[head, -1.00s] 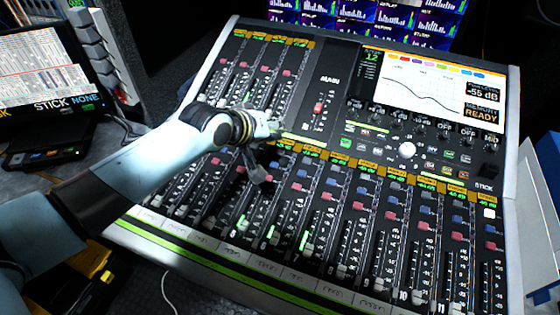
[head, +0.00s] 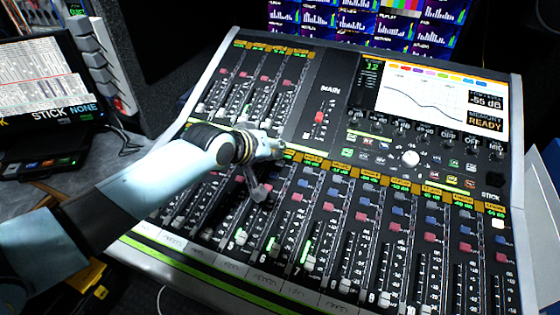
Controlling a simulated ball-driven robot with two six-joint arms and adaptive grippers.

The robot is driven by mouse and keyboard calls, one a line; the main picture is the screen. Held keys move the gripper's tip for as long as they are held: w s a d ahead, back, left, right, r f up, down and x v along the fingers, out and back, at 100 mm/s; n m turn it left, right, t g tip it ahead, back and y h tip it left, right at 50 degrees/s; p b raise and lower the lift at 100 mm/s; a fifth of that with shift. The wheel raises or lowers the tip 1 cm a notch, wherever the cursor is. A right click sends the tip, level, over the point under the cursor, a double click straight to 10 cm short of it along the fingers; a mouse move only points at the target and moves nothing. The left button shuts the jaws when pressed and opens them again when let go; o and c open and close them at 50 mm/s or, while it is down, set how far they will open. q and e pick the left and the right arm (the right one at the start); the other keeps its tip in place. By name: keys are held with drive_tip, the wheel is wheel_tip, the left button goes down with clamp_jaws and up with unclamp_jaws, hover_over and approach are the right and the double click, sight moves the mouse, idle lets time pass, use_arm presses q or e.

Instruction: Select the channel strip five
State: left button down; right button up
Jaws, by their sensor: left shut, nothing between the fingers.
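The mixing console (head: 205,262) fills the middle and right, its channel strips in a row across the lower half. A number 7 is readable near the front. Counting back from it, channel strip five (head: 240,239) appears to be the one with a lit green meter just below my gripper; its own number is not readable. My left gripper (head: 260,194) is shut and empty, pointing down over the upper part of that strip. It hides some of the buttons there. I cannot tell whether the tips touch the panel. My right gripper is not in view.
The MAIN fader (head: 319,118) and a screen (head: 430,98) reading READY are farther back. Several red, blue and grey buttons lie right of my gripper. A monitor (head: 45,78) and a dark device (head: 50,165) stand at the left.

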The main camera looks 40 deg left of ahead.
sight(275, 167)
use_arm(q)
drive_tip(key=shift+f, duration=0.1)
idle(0.7)
drive_tip(key=shift+f, duration=0.3)
drive_tip(key=shift+w+f+b, duration=0.1)
drive_tip(key=shift+f+b, duration=0.25)
drive_tip(key=shift+f, duration=0.05)
idle(0.6)
drive_tip(key=shift+r, duration=0.15)
drive_tip(key=shift+r+p, duration=0.65)
drive_tip(key=shift+p, duration=0.4)
drive_tip(key=r+p, duration=0.2)
drive_tip(key=s+r+p, duration=0.1)
drive_tip(key=r+p, duration=0.2)
drive_tip(key=shift+d+p, duration=0.1)
drive_tip(key=shift+p, duration=0.25)
